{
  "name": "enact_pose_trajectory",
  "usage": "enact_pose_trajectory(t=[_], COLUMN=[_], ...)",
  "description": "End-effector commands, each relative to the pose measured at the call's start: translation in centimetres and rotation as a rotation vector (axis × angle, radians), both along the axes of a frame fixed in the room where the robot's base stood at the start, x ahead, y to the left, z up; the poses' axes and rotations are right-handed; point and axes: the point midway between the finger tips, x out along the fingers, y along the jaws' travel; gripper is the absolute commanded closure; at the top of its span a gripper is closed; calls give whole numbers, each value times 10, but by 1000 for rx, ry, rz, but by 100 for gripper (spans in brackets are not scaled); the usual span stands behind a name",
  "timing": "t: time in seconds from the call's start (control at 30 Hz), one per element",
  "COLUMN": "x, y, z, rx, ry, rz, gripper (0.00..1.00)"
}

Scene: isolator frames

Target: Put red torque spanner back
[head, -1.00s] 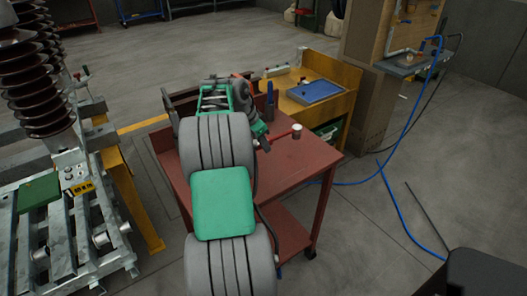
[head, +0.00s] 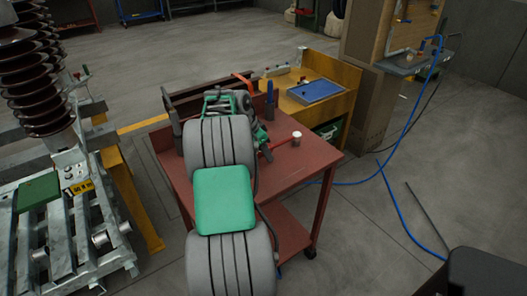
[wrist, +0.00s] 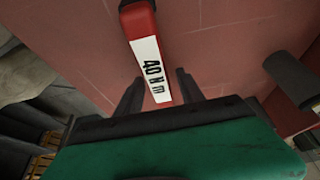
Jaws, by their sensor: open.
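The red spanner lies on the red table top. In the wrist view its red end (wrist: 143,25) has a white "40 N m" label that reaches down between the two dark fingers. My gripper (wrist: 160,78) is open around the label end, and no finger clearly presses on it. In the head view a thin red bar (head: 283,142) beside my gripper (head: 266,153) looks like the same spanner, with a small white cylinder (head: 297,136) at its right end. My arm hides part of the table there.
The red table (head: 300,170) has bare room at its right front. Behind it stand upright dark blue tools (head: 270,98), an orange-red piece (head: 241,79) and a yellow bench with a blue tray (head: 316,91). A dark cylinder (wrist: 290,78) is at right in the wrist view.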

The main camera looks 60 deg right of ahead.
Motion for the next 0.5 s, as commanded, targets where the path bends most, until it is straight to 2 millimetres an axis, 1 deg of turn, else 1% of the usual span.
enact_pose_trajectory(t=[0.13,0.27,0.37,0.5], x=[0,2,6,13], y=[0,2,9,23], z=[1,12,31,66], rx=[0,-3,-3,-2], ry=[0,-1,-2,-2], rz=[0,2,2,2], gripper=[55,55,55,55])
